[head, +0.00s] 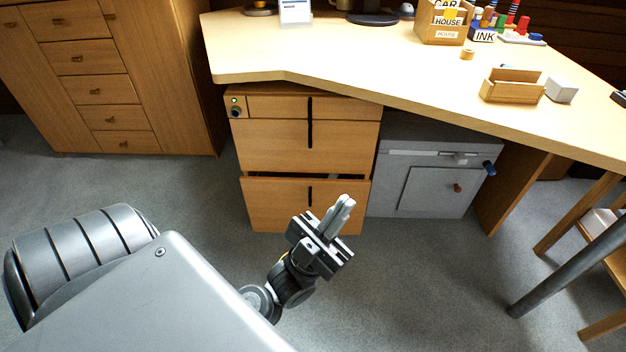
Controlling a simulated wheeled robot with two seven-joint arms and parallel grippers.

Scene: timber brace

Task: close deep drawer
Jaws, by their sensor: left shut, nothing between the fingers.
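The deep drawer (272,205) is the bottom wooden drawer of the pedestal under the desk. It stands a little open, with a dark gap along its top edge and its front forward of the drawers above. A dark vertical handle slot shows on its front. My left gripper (344,205) is shut and empty, in front of the drawer's right part, fingers pointing up. My right gripper is not in view.
The middle drawer (270,146) and the thin top drawer (275,106) look shut. The desk top (400,70) overhangs the pedestal. A grey cabinet (400,190) stands right of it. A wooden stool (580,215) is at far right. Carpet (190,195) is clear left of the pedestal.

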